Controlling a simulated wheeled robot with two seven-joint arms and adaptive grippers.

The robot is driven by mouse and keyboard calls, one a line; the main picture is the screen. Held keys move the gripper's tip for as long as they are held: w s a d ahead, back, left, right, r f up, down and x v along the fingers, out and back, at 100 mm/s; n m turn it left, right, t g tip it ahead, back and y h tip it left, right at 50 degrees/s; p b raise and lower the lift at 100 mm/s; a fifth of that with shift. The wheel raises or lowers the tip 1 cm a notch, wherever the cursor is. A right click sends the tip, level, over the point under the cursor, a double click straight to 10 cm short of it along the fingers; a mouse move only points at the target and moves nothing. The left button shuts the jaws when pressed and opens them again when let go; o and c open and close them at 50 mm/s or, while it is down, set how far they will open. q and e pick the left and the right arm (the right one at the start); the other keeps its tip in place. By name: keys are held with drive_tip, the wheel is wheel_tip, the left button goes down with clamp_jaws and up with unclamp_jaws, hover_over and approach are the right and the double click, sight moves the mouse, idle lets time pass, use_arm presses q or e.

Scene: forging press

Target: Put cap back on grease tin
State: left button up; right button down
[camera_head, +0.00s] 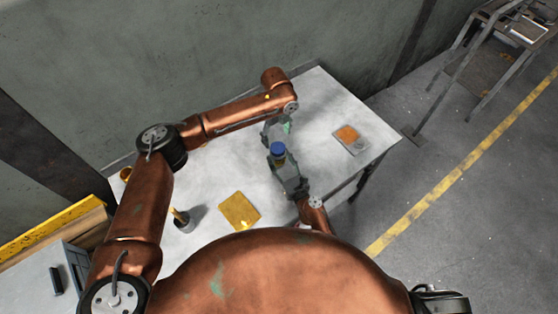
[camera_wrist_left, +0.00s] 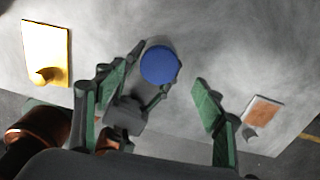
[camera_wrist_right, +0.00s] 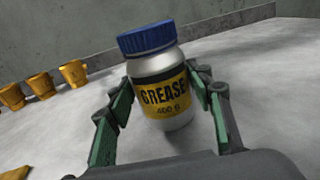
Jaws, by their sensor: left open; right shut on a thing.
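The grease tin (camera_wrist_right: 164,98) is a silver jar with a yellow and black label, standing upright between the fingers of my right gripper (camera_wrist_right: 158,100), which is shut on it. The blue cap (camera_wrist_right: 147,38) sits on top of the tin's mouth; I cannot tell whether it is tight. In the head view the cap (camera_head: 277,148) shows just below my left gripper (camera_head: 278,130). In the left wrist view my left gripper (camera_wrist_left: 167,78) is open, with the cap (camera_wrist_left: 159,65) seen from above between its fingertips, apparently apart from them.
A yellow plate (camera_head: 239,210) lies on the table (camera_head: 325,95) left of the tin. A grey tray with an orange patch (camera_head: 350,138) lies to the right. A dark cup with a handle in it (camera_head: 182,219) stands at left. Several yellow mugs (camera_wrist_right: 74,74) stand at the back.

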use_arm(q)
wheel_tip(320, 180, up, 6)
drive_tip(key=shift+f, duration=0.1)
use_arm(e)
drive_tip(key=shift+s+d+f, duration=0.1)
drive_tip(key=shift+s+f, duration=0.05)
drive_tip(key=shift+f, duration=0.25)
drive_tip(key=c, duration=1.4)
unclamp_jaws()
drive_tip(key=o, duration=0.5)
drive_tip(key=shift+r, duration=0.25)
drive_tip(key=v, duration=1.1)
drive_tip(key=shift+s+d, duration=0.25)
